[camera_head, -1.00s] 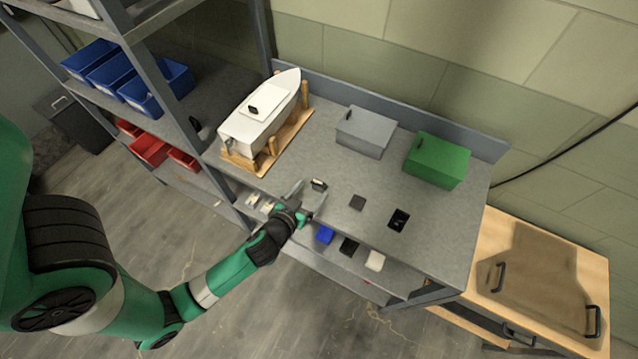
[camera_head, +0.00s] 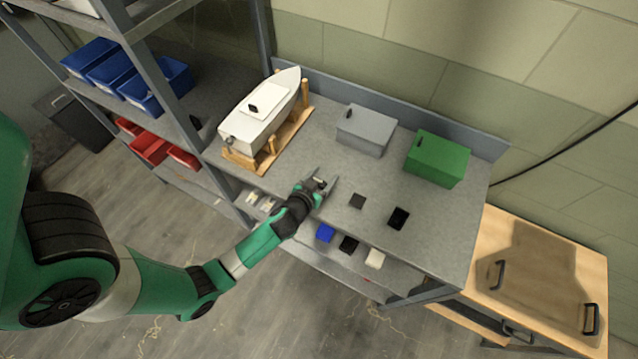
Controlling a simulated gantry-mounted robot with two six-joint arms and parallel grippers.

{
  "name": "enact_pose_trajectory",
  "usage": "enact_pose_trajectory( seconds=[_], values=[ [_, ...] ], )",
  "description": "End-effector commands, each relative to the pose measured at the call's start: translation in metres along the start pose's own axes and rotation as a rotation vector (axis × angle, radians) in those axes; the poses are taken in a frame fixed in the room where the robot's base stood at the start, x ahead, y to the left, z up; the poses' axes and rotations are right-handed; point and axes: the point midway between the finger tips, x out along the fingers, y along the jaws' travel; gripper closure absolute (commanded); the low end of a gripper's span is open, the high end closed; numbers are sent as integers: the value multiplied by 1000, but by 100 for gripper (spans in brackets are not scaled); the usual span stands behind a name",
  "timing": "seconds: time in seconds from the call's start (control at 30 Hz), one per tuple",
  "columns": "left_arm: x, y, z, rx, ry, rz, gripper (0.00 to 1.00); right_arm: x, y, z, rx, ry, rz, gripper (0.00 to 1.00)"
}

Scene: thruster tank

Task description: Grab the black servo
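A small black block (camera_head: 321,184), which looks like the black servo, lies on the grey workbench top (camera_head: 352,175) near its front edge, partly hidden by my gripper. My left gripper (camera_head: 324,180) is open, low over the bench, with one finger on each side of the block. I cannot tell whether the fingers touch it. My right gripper is not in view.
A flat dark square (camera_head: 357,201) and a black item (camera_head: 398,218) lie to the right. Behind are a white boat (camera_head: 255,115) on a wooden stand, a grey box (camera_head: 364,132) and a green box (camera_head: 437,160). Blue (camera_head: 325,233), black (camera_head: 348,245) and white (camera_head: 375,259) pieces sit below the front edge.

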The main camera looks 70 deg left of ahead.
Motion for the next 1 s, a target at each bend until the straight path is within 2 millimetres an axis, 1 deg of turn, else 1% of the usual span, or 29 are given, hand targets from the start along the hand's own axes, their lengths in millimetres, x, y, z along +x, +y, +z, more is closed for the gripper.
enact_pose_trajectory(
  seconds=[0.03,0.17,0.2,0.3,0.53,0.67,0.77,0.83,1.0],
  values=[
    [0,0,0,0,0,0,42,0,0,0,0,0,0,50],
    [0,0,0,0,0,0,65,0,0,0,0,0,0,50],
    [0,0,0,0,0,0,73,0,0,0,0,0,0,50],
    [0,0,0,0,0,0,88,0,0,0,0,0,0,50],
    [-1,0,-1,0,1,0,88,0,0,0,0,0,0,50],
    [-4,0,-8,1,2,-1,88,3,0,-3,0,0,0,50],
    [-9,0,-22,0,3,0,88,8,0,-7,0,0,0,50],
    [-16,-1,-38,-3,3,0,88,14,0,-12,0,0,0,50],
    [-53,-38,-74,-8,1,-8,88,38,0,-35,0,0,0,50]
  ],
)
